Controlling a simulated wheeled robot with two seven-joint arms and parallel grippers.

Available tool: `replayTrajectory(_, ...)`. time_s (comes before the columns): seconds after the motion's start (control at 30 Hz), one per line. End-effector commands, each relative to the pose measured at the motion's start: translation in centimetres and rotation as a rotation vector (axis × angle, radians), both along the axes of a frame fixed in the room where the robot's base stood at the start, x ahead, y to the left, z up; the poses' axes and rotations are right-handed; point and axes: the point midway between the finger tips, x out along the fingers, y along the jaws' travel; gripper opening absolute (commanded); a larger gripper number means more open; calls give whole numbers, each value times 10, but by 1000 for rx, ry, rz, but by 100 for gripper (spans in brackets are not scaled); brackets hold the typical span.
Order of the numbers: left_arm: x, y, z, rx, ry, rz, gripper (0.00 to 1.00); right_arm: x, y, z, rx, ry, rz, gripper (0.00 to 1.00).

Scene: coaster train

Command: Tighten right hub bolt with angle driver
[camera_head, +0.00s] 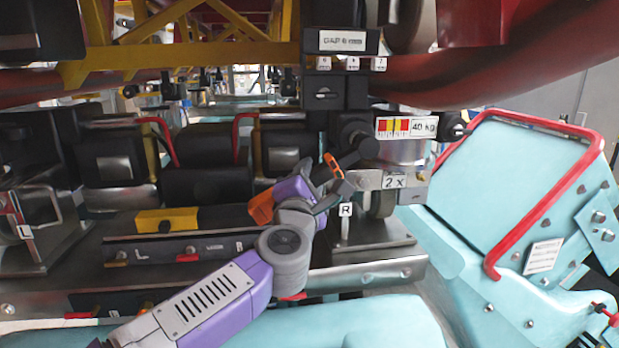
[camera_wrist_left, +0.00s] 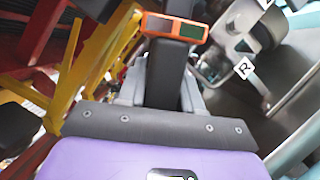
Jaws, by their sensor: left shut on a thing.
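My left gripper (camera_head: 322,190) is shut on the angle driver, a dark tool with orange parts (camera_head: 334,166), in front of the right hub area. In the left wrist view the driver (camera_wrist_left: 166,75) stands up between the grey fingers, its orange-framed end at the top. The right hub's metal block (camera_head: 365,180) carries a "2 x" label, with an "R" tag (camera_head: 345,209) below it. The R tag (camera_wrist_left: 245,68) also shows right of the driver in the left wrist view. The bolt itself is not clear, and I cannot tell whether the driver touches it. My right gripper is out of view.
A turquoise car body with a red bar (camera_head: 545,123) fills the right side. A tool rail with "L" and a yellow block (camera_head: 166,220) lies left. Yellow beams (camera_head: 165,30) cross the top left.

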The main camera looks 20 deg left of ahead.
Motion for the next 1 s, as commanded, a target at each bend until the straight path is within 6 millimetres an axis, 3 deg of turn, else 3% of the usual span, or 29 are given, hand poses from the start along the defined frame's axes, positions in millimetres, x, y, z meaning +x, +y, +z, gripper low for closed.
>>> replayTrajectory(1.0, 5, 5, 4, -2, -9, 3, 0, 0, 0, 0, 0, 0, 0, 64)
